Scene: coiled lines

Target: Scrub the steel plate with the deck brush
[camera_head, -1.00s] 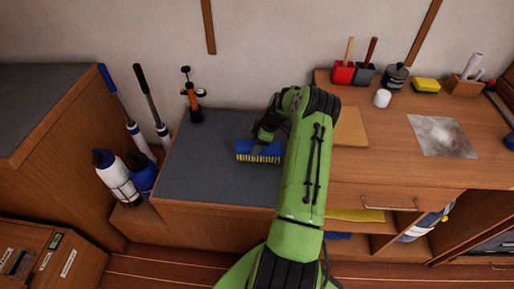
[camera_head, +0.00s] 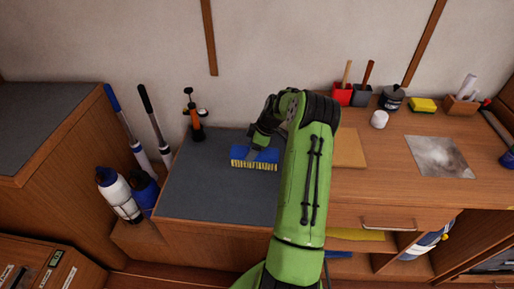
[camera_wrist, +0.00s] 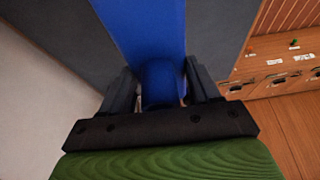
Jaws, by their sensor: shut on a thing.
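The deck brush (camera_head: 254,158) has a blue head with yellow bristles facing down. It is over the grey-topped lower counter (camera_head: 205,190), left of my arm; whether its bristles touch the top I cannot tell. My gripper (camera_head: 262,136) is at the brush's back. In the wrist view my gripper (camera_wrist: 162,92) is shut on a blue part of the brush (camera_wrist: 145,30), with a dark finger on each side. The steel plate (camera_head: 438,157), a grey square with a whitish smear, lies on the wooden worktop at the right, well apart from the brush.
The wooden worktop (camera_head: 385,185) holds a tan board (camera_head: 349,148), a white jar (camera_head: 379,119), red and dark holders (camera_head: 342,93), a yellow sponge (camera_head: 423,105) and a wooden box (camera_head: 461,104). Bottles (camera_head: 119,195) and a pump (camera_head: 194,120) stand at the left.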

